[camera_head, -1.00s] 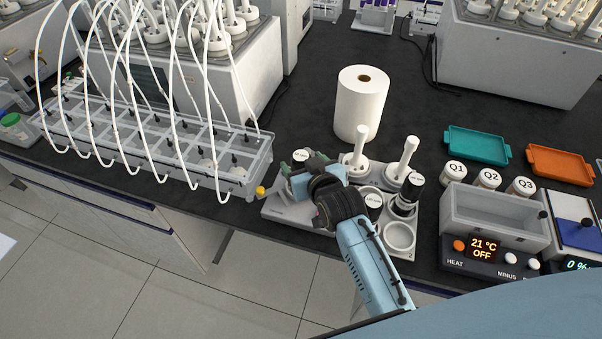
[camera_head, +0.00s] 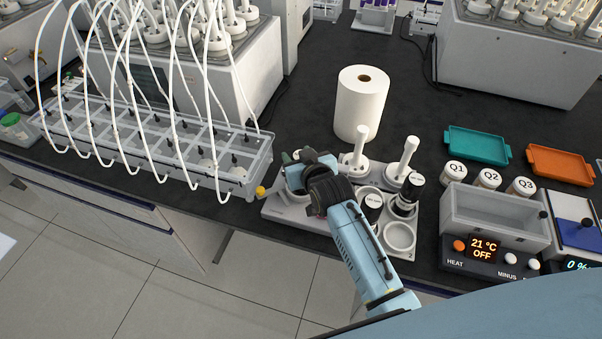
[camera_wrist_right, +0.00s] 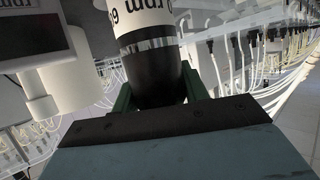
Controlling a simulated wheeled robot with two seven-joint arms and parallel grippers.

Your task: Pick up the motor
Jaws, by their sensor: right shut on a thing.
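In the right wrist view, the motor (camera_wrist_right: 153,88) is a black cylinder with a white label that reads "rpm" and a number, seen upside down. The green fingers of my right gripper (camera_head: 298,162) stand on both sides of it and are shut on it. In the head view, my right gripper is over the left end of the light grey holder tray (camera_head: 285,213), and the gripper hides most of the motor. I cannot tell whether the motor is clear of the tray. My left gripper is not in view.
The tray also holds black labelled cylinders (camera_head: 405,198) and white pieces with upright rods (camera_head: 405,158). A white paper roll (camera_head: 361,105) stands behind. A clear tube rack (camera_head: 150,140) is at the left, a heating bath (camera_head: 494,215) at the right.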

